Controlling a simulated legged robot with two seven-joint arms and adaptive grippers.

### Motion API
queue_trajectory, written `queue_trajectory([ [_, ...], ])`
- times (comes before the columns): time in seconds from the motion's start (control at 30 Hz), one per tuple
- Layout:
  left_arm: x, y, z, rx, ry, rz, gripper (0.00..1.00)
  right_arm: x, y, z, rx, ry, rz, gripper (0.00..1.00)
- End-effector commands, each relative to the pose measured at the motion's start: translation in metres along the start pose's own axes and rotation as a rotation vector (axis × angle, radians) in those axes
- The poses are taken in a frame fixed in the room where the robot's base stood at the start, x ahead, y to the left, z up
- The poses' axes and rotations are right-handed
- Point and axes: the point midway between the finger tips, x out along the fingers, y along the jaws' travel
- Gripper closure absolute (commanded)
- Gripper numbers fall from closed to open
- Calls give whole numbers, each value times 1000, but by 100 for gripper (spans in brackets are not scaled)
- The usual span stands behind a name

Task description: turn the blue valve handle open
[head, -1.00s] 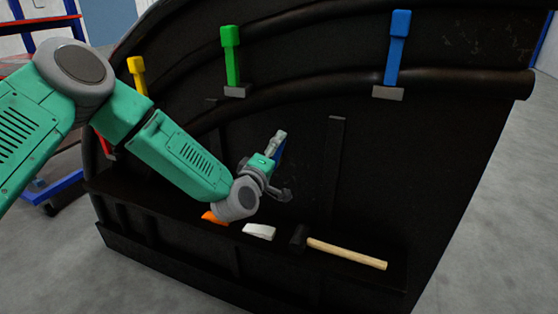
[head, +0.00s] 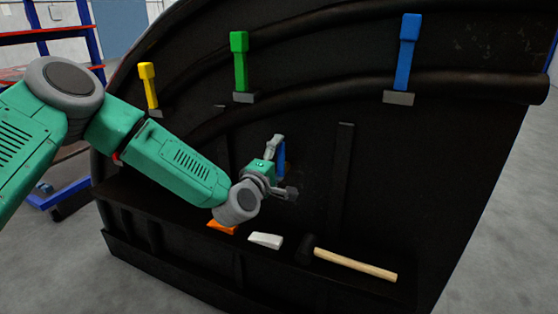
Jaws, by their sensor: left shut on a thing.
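The blue valve handle (head: 409,50) stands upright on its grey base at the upper right of the dark nosecone panel. It is well away from my gripper, up and to the right. My left gripper (head: 283,170) is in front of the middle of the panel, above the shelf. It is shut on a small blue piece (head: 281,158) that shows between its fingers. The finger partly hides the piece, and I cannot tell what it is. My right gripper is not in view.
A green handle (head: 240,60) and a yellow handle (head: 148,85) stand to the left. A hammer (head: 355,264), a white piece (head: 265,240) and an orange piece (head: 222,227) lie on the shelf. A blue and red rack stands at the far left.

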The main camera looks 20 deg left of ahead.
Motion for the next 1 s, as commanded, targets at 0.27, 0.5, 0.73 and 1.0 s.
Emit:
queue_trajectory([
  [0.27,2,2,-4,-3,9,6,0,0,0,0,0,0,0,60],
  [0.5,-5,2,-2,-2,5,4,0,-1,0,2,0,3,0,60],
  [0.73,-45,0,-2,-4,4,1,0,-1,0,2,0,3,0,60],
  [1.0,-97,-1,-4,-4,7,1,0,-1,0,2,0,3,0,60],
])
